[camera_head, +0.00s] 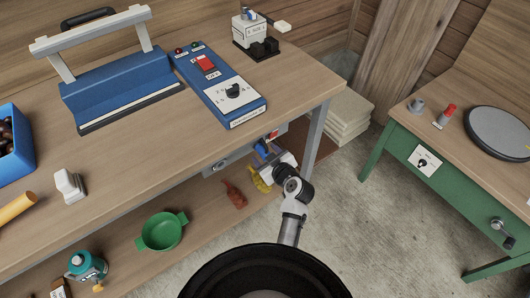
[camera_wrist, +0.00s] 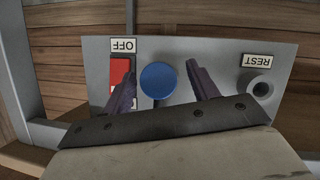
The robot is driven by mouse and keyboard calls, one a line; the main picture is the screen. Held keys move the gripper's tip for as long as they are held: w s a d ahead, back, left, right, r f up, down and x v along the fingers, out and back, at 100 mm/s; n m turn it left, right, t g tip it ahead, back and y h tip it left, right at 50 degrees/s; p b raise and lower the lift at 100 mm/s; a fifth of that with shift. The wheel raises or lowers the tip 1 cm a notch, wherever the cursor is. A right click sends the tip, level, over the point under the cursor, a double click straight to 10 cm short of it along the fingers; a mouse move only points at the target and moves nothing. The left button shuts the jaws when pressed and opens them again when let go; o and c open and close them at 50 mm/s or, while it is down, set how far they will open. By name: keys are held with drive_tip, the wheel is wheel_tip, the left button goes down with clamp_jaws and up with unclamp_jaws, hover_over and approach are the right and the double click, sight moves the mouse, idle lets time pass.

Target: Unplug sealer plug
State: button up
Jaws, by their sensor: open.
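In the wrist view a blue round plug (camera_wrist: 158,80) sits against a grey panel (camera_wrist: 220,65); a dark stem or cord shows below it. My gripper (camera_wrist: 160,66) is open, with one dark finger on each side of the plug. A gap shows on the plug's right side; I cannot tell whether the left finger touches it. In the head view my gripper (camera_head: 268,156) reaches the panel (camera_head: 217,166) under the bench's front edge. The blue sealer (camera_head: 118,92) stands on the bench beside its control box (camera_head: 222,87).
On the panel, a red switch (camera_wrist: 119,70) marked OFF is left of the plug, and a grey round holder (camera_wrist: 260,88) marked REST is right. A green table (camera_head: 440,180) is at right.

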drive_tip(key=shift+w, duration=0.15)
clamp_jaws()
idle(0.7)
drive_tip(key=shift+s+d+b, duration=0.3)
drive_tip(key=shift+s, duration=0.15)
idle(0.4)
drive_tip(key=c, duration=0.8)
unclamp_jaws()
clamp_jaws()
